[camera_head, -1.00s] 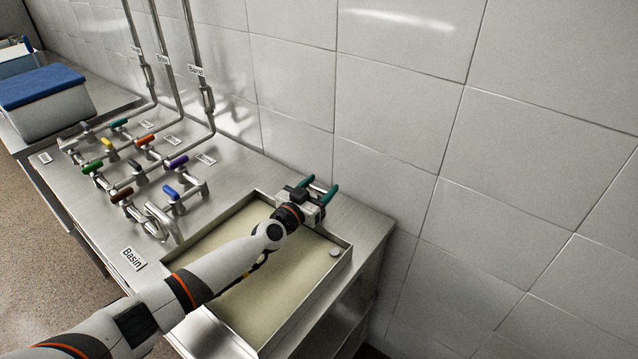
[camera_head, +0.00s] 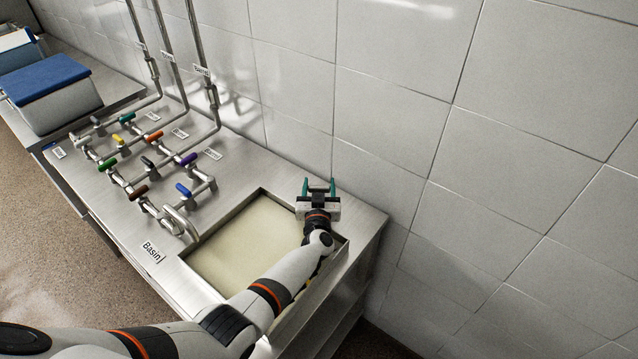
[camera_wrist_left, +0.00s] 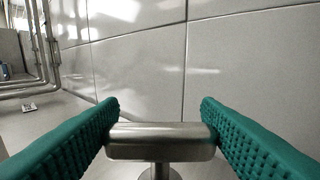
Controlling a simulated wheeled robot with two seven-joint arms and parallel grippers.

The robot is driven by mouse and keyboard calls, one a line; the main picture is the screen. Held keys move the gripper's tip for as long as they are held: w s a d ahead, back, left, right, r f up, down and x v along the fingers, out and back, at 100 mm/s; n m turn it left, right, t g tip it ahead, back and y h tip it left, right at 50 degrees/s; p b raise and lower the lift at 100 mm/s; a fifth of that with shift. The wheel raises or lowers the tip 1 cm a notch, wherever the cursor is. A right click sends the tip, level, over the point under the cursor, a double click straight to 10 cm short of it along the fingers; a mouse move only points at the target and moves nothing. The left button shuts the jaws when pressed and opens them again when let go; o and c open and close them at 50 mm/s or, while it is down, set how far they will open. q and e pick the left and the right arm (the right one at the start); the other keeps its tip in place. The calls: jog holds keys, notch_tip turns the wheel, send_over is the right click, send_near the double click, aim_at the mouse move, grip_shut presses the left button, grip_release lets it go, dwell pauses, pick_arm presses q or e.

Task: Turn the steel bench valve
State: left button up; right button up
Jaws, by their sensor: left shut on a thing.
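The steel bench valve's bar-shaped handle (camera_wrist_left: 160,142) sits on a short round stem in the left wrist view. My left gripper (camera_wrist_left: 160,112), with ribbed teal fingers, is shut on it, with one finger at each end of the bar. In the head view my left gripper (camera_head: 319,187) is at the back right of the steel bench (camera_head: 366,226), past the basin and near the tiled wall. The valve handle cannot be made out there. My right gripper is not in view.
My left arm reaches across the basin (camera_head: 243,244). Several pipe valves with coloured levers, including a blue one (camera_head: 183,190), stand on the bench to the left. A blue-lidded box (camera_head: 48,80) is farther left. The tiled wall (camera_head: 400,130) rises close behind.

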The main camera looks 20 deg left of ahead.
aim_at(319, 186)
pick_arm(q)
jog(key=shift+y, duration=0.3)
jog(key=o, duration=1)
notch_tip(319, 186, up, 10)
jog(key=p, duration=0.4)
